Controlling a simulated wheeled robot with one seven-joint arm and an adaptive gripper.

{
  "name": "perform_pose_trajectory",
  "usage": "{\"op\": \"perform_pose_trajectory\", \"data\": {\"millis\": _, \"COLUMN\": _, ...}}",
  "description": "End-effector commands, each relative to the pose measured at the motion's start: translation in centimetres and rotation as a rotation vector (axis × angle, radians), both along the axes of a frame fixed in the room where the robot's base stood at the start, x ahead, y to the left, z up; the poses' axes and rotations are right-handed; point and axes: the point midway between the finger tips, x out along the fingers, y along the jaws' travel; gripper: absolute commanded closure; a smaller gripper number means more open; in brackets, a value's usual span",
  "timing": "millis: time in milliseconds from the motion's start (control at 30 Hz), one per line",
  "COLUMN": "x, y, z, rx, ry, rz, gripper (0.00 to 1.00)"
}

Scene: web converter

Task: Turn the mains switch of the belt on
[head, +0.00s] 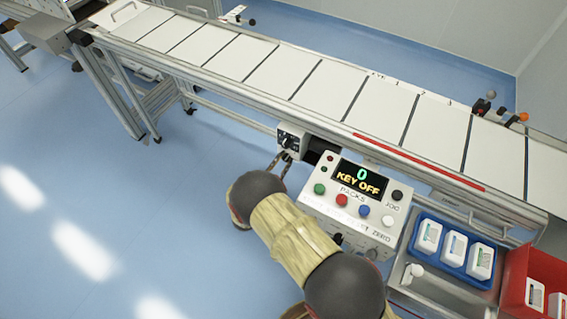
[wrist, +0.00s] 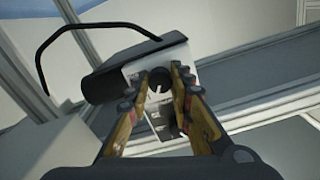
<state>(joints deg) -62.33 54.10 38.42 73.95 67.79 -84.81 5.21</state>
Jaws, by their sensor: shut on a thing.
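The mains switch (head: 291,139) is a small light box with a dark rotary knob, mounted under the belt's near rail. In the wrist view its knob (wrist: 159,86) is dark and round with a short pale mark. My gripper (head: 282,162) reaches the switch from the near side. In the wrist view my gripper (wrist: 160,76) has one finger on each side of the knob and is shut on it. The fingers partly hide the switch plate, and I cannot read its position marks. The belt (head: 325,88) carries pale panels divided by dark strips.
A control box (head: 345,208) right of the switch shows "0 KEY OFF" and has several coloured buttons. A blue bin (head: 424,267) with white packs and a red bin (head: 545,262) stand at the lower right. The blue floor at left is clear.

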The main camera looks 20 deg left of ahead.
Motion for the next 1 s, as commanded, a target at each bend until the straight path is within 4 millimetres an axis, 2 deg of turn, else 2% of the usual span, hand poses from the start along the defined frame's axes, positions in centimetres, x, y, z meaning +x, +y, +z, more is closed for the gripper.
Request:
{"op": "perform_pose_trajectory", "data": {"millis": 400, "x": -0.02, "y": 0.05, "z": -0.06, "rx": 0.197, "ry": -0.016, "rz": 0.001, "gripper": 1.0}}
{"op": "perform_pose_trajectory", "data": {"millis": 967, "x": -0.01, "y": 0.04, "z": 0.0, "rx": 0.23, "ry": -0.019, "rz": 0.001, "gripper": 1.0}}
{"op": "perform_pose_trajectory", "data": {"millis": 1000, "x": -0.01, "y": 0.04, "z": 0.01, "rx": 0.229, "ry": -0.019, "rz": 0.001, "gripper": 0.78}}
